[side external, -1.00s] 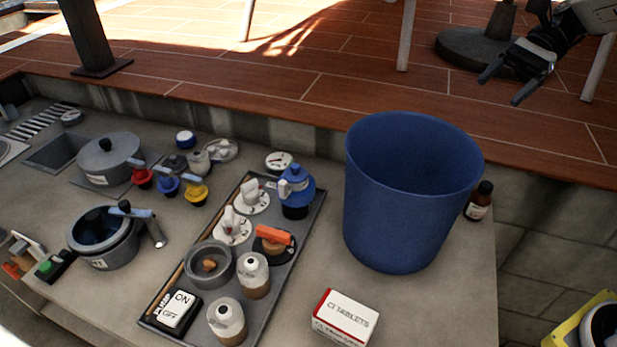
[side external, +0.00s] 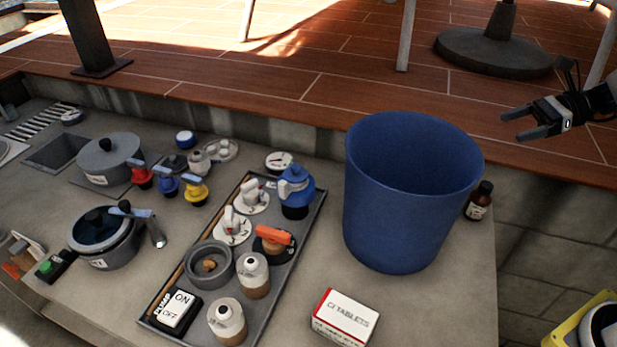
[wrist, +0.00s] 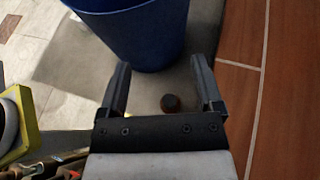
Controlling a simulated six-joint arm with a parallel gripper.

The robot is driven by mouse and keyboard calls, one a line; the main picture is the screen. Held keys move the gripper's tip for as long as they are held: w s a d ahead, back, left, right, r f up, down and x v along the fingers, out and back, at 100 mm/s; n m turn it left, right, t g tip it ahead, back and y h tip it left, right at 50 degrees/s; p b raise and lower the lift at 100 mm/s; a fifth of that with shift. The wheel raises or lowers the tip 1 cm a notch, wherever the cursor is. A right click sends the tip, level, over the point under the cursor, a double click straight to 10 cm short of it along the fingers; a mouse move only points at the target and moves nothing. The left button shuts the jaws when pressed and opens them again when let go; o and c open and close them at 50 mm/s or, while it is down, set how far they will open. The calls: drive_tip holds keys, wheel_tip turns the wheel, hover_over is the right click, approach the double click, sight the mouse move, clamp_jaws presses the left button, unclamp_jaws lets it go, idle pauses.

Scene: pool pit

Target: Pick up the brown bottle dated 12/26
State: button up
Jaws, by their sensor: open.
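A small brown bottle (side external: 478,202) with a dark cap and a pale label stands upright on the grey ledge, just right of the blue bin. The label's writing is too small to read. In the wrist view the bottle (wrist: 171,103) shows from above, between the fingers and nearer the right one. My gripper (side external: 521,125) is open and empty, above and to the right of the bottle in the side view. It also shows in the wrist view (wrist: 161,72), its two fingers wide apart.
The tall blue bin (side external: 400,215) stands close against the bottle's left side. A tablets box (side external: 345,318) lies at the front. A tray (side external: 160,313) of valves and jars is farther left. The wooden deck (side external: 330,85) rises behind the ledge.

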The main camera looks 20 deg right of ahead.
hover_over(491, 185)
wheel_tip(491, 185, down, 8)
drive_tip(key=shift+d+f, duration=0.15)
drive_tip(key=shift+f, duration=0.05)
drive_tip(key=shift+f, duration=1.75)
drive_tip(key=shift+f, duration=1.85)
drive_tip(key=shift+x, duration=1.1)
drive_tip(key=shift+w+a, duration=0.15)
drive_tip(key=shift+a, duration=0.2)
